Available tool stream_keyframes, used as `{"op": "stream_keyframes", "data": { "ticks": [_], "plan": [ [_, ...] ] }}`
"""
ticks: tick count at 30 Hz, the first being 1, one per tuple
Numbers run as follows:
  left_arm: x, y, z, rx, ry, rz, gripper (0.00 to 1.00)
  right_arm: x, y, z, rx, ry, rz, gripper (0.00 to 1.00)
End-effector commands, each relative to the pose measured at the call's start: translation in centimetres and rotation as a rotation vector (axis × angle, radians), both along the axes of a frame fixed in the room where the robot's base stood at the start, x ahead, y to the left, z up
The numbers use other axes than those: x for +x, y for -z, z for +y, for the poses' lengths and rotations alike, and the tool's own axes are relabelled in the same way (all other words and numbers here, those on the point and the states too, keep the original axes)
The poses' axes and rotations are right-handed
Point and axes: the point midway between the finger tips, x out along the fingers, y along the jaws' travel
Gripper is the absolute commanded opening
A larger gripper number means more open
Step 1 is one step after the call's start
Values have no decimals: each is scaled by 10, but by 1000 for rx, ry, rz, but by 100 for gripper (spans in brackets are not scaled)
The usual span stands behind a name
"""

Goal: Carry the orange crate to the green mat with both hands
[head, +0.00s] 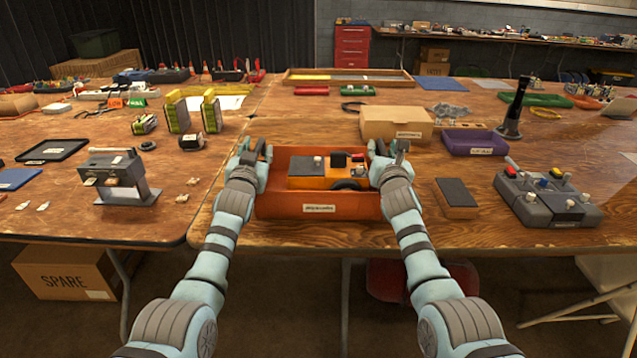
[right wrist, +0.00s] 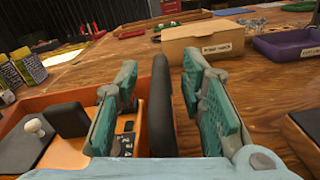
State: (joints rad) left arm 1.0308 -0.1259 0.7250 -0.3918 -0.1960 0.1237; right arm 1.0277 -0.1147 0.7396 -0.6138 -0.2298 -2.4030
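The orange crate (head: 275,207) sits at the front edge of the right-hand wooden table, with an orange device (head: 322,180) inside. Its near wall carries a white label. My left gripper (head: 257,152) is at the crate's left end, its fingers apart. My right gripper (head: 388,150) is at the right end. In the right wrist view, the right gripper's (right wrist: 160,95) fingers stand open on either side of a dark upright handle (right wrist: 161,105) on the crate's end, with gaps visible. I cannot clearly pick out a green mat; a green tray-like thing (head: 548,100) lies far right.
A cardboard box (head: 396,124) and a purple bin (head: 474,143) stand behind the crate to the right. A dark-topped block (head: 455,197) and a grey control box (head: 548,200) are right of it. A grey device (head: 118,180) stands on the left table.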

Motion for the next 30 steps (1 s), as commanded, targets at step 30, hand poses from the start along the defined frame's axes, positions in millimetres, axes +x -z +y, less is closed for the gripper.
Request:
{"op": "stream_keyframes", "data": {
  "ticks": [30],
  "plan": [
    [1, -2, 0, 0, 1, -4, 0, 1, -2, 0, -1, -1, -3, 0]
  ]
}}
